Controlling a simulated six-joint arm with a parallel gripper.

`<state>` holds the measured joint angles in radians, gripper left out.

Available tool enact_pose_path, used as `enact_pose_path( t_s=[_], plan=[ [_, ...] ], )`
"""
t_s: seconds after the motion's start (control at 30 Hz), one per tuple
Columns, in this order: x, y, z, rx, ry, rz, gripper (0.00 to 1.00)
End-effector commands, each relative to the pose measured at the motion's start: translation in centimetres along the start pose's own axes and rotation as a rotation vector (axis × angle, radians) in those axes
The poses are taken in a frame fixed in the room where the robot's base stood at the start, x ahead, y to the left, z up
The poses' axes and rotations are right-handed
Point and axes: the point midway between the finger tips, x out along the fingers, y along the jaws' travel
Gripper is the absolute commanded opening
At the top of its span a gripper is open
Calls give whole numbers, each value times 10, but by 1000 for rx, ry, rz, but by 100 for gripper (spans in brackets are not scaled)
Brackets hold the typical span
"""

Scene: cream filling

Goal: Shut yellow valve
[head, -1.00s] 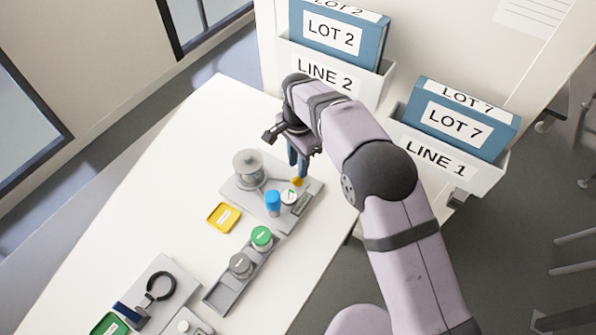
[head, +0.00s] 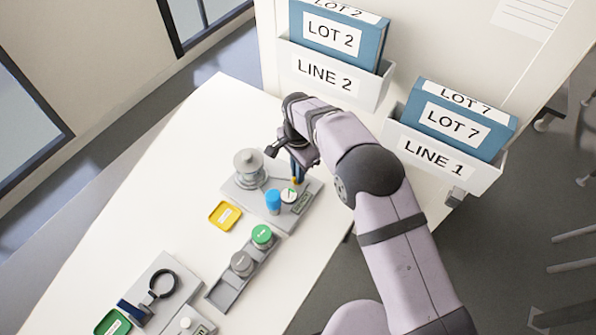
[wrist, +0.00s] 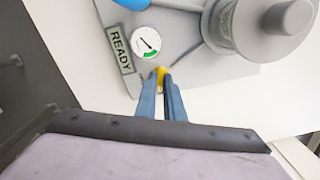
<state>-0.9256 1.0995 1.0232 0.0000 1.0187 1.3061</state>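The yellow valve (wrist: 161,75) is a small yellow handle on the grey base plate of the filling station, beside the round pressure gauge (wrist: 146,41). In the head view the valve (head: 297,181) is partly hidden by my fingers. My gripper (wrist: 160,83) points down at it, with one blue finger on each side of the handle and little or no gap showing. In the head view my gripper (head: 297,172) is at the back right edge of the plate. The gauge needle's exact reading is too small to tell.
A yellow tray (head: 225,215) and a grey rack with lidded jars (head: 242,264) are in front. LINE 2 (head: 325,73) and LINE 1 (head: 437,158) bins stand behind.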

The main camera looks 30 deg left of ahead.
Motion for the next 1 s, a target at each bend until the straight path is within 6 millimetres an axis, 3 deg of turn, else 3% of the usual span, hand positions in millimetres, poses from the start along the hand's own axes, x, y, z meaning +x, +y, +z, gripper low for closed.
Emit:
enact_pose_path(
  t_s=[0.17,0.53,0.9,1.0],
  plan=[
    [0,0,0,-41,0,0,0],
    [0,0,0,-358,0,-1,0],
    [-1,0,0,-399,1,-1,0],
    [-1,0,0,-399,1,-1,27]
  ],
)
